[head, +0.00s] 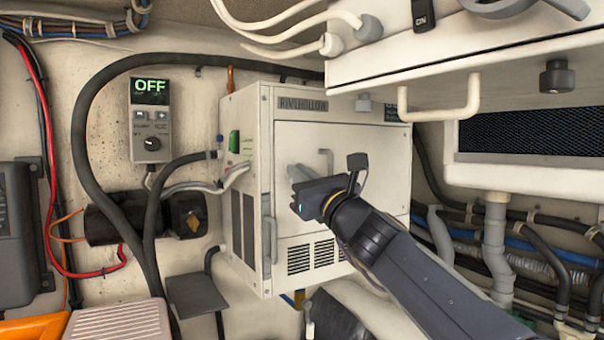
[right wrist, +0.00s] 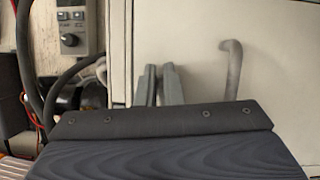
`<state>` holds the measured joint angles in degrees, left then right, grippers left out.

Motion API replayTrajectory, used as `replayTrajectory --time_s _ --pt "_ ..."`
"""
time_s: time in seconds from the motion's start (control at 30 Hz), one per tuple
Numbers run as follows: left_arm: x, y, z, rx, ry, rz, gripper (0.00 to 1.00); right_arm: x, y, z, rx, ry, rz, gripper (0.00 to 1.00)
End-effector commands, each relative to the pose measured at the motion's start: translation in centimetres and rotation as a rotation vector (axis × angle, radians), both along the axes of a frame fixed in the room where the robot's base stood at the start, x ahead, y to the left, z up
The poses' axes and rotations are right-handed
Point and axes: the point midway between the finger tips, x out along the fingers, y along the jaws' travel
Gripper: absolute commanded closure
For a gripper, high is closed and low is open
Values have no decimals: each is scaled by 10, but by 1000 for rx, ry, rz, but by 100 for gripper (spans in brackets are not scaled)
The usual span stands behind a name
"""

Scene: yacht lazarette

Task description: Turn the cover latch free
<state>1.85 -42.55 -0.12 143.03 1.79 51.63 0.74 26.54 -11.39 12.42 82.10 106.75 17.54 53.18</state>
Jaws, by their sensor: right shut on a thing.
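The cover (head: 350,140) is a cream panel on the front of a white box labelled RIVEHOLLOW, and it sits flat and closed. My right gripper (head: 297,173) reaches in from the lower right to the cover's left part. In the right wrist view its fingers (right wrist: 160,84) are close together near the cover's left edge, shut on a small part that they mostly hide. That part appears to be the latch; its turn angle cannot be told. A bent grey handle (head: 327,160) stands on the cover just right of the fingers; it also shows in the right wrist view (right wrist: 233,72). My left gripper is out of view.
A control unit (head: 150,120) on the wall left reads OFF. Black hoses (head: 82,125) loop beside the box. A white overhead unit (head: 470,75) with a hanging pull handle (head: 440,108) juts out above right. Grey pipes (head: 497,245) run at the right.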

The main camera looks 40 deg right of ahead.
Motion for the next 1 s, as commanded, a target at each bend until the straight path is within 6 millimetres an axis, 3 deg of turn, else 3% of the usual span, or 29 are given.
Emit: replayTrajectory --time_s 1.0 --pt "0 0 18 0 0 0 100 5 7 -13 -931 120 1 100"
